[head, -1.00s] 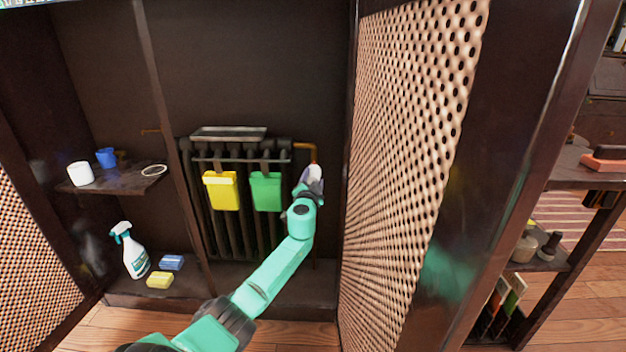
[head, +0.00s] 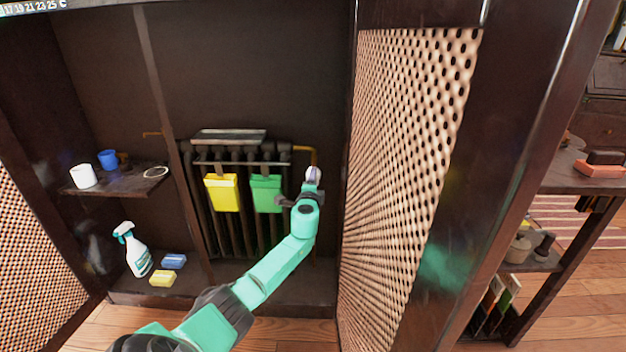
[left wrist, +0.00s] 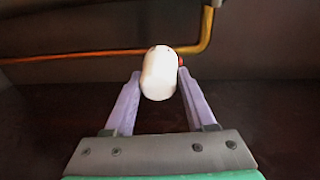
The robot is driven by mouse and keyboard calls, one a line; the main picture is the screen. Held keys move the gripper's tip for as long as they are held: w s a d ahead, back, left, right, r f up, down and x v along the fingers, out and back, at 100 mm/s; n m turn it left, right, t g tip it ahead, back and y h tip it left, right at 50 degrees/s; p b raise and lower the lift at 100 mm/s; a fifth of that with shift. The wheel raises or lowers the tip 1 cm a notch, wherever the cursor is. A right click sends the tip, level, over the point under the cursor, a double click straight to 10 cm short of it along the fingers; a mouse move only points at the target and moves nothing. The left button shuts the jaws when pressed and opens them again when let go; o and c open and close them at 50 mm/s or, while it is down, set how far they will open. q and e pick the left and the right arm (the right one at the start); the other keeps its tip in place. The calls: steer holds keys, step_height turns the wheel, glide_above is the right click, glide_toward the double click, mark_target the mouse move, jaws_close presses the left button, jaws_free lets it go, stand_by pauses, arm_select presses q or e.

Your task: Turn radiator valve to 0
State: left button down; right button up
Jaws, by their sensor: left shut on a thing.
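The radiator valve is a white rounded knob (left wrist: 158,75) at the end of a copper pipe (left wrist: 100,54) in the left wrist view. My left gripper (left wrist: 159,86) has its two lavender fingers on either side of the knob, shut on it. A small red spot shows beside the knob's right side. Any numbers on the knob cannot be read. In the head view my left gripper (head: 313,175) is at the right end of the dark radiator (head: 233,235), below the bent pipe (head: 315,158). There the fingers and arm hide most of the valve. My right gripper is not in view.
A yellow container (head: 222,194) and a green container (head: 266,196) hang on the radiator's front. A perforated door (head: 410,170) stands open close to the right of my arm. A shelf with cups, a spray bottle (head: 134,252) and sponges are at the left.

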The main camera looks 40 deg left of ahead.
arm_select(q)
steer(key=shift+m+p, duration=0.35)
steer(key=shift+m, duration=0.65)
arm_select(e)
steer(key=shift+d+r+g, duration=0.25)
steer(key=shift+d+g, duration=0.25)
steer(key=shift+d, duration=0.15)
arm_select(q)
steer(key=shift+f, duration=0.1)
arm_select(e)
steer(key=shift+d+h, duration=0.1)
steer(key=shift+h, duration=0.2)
arm_select(q)
steer(key=shift+c, duration=1.1)
jaws_free()
